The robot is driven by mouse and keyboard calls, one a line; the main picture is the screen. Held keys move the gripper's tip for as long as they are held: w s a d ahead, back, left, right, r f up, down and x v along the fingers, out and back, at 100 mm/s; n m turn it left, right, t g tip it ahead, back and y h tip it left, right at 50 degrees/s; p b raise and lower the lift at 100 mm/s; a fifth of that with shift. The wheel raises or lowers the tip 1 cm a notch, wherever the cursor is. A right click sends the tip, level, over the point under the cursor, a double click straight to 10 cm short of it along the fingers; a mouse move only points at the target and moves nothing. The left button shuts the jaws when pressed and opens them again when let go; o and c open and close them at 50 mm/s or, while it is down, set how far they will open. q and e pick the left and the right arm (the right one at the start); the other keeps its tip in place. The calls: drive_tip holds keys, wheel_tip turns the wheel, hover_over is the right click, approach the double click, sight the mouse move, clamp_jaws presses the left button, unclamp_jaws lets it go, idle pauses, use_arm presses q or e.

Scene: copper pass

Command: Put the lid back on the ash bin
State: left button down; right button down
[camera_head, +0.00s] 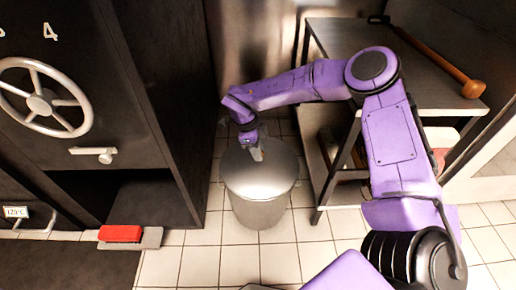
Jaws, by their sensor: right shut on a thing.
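The ash bin (259,211) is a round grey metal bin standing on the tiled floor in the middle of the view. The round grey lid (262,178) lies level over the bin's mouth and hides its inside. I cannot tell whether it rests fully on the rim or sits slightly above it. My right gripper (257,153), on the purple arm, reaches down over the back of the lid and is shut on it. The fingers cover the part of the lid that they grip. My left gripper is not in view.
A dark oven front with a spoked wheel (41,103) stands at the left. A red brush (120,233) lies on a dustpan (150,239) on the floor there. A metal shelf table (350,38) at the right bears a long wooden-handled tool (440,66). Floor tiles before the bin are clear.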

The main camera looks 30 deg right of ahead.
idle(0.4)
drive_tip(key=shift+c, duration=1.3)
unclamp_jaws()
drive_tip(key=shift+r, duration=0.15)
wheel_tip(320, 180, up, 7)
drive_tip(key=p, duration=0.8)
drive_tip(key=shift+c, duration=0.7)
clamp_jaws()
